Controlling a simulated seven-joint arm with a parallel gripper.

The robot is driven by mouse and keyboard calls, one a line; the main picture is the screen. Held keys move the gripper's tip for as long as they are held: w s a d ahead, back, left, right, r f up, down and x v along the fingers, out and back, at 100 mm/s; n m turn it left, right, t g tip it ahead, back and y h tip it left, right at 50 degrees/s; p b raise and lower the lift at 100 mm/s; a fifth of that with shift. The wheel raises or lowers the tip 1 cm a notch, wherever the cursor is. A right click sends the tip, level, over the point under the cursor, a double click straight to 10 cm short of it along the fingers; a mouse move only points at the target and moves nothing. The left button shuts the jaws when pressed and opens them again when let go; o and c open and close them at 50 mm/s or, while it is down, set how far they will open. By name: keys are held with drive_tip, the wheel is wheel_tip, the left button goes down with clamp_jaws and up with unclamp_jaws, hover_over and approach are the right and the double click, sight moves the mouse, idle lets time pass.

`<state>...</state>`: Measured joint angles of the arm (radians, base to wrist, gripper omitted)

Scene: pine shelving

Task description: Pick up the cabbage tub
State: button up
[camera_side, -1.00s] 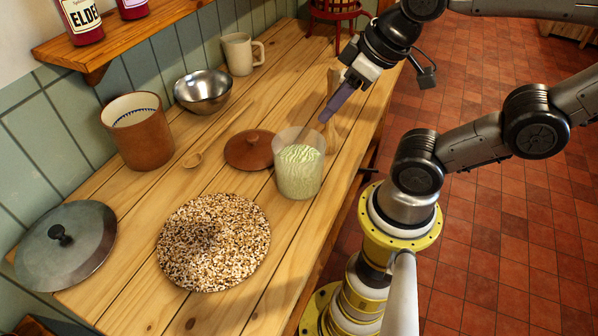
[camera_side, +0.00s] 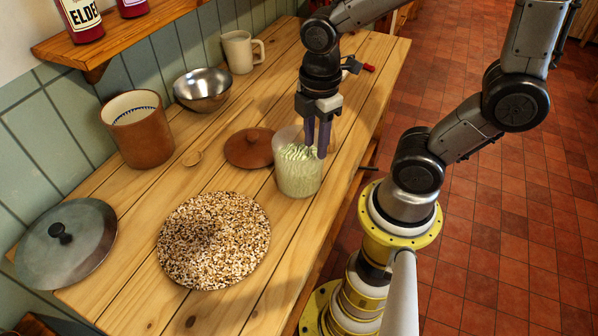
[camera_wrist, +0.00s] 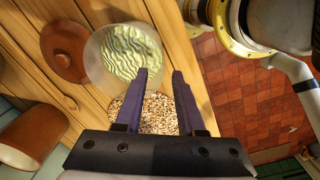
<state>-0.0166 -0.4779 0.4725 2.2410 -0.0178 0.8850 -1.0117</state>
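The cabbage tub (camera_side: 298,174) is a clear, upright tub of pale green shredded cabbage on the wooden table in the side view. In the wrist view the tub (camera_wrist: 122,58) shows from above, beyond and left of my fingertips. My gripper (camera_side: 317,150) points down at the tub's right rear rim in the side view. In the wrist view my gripper (camera_wrist: 163,82) has its two purple fingers apart with nothing between them. I cannot tell whether a finger touches the rim or reaches inside the tub.
A brown lid (camera_side: 250,148) lies close left of the tub. A speckled round mat (camera_side: 213,242) lies in front. A brown crock (camera_side: 138,130), steel bowl (camera_side: 203,90), mug (camera_side: 240,53) and grey lid (camera_side: 66,245) stand farther left. The table's right edge is near the tub.

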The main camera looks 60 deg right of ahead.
sight(311, 183)
drive_tip(key=f, duration=0.9)
drive_tip(key=shift+w+f, duration=0.2)
drive_tip(key=shift+f, duration=0.2)
clamp_jaws()
drive_tip(key=shift+w, duration=0.1)
idle(0.9)
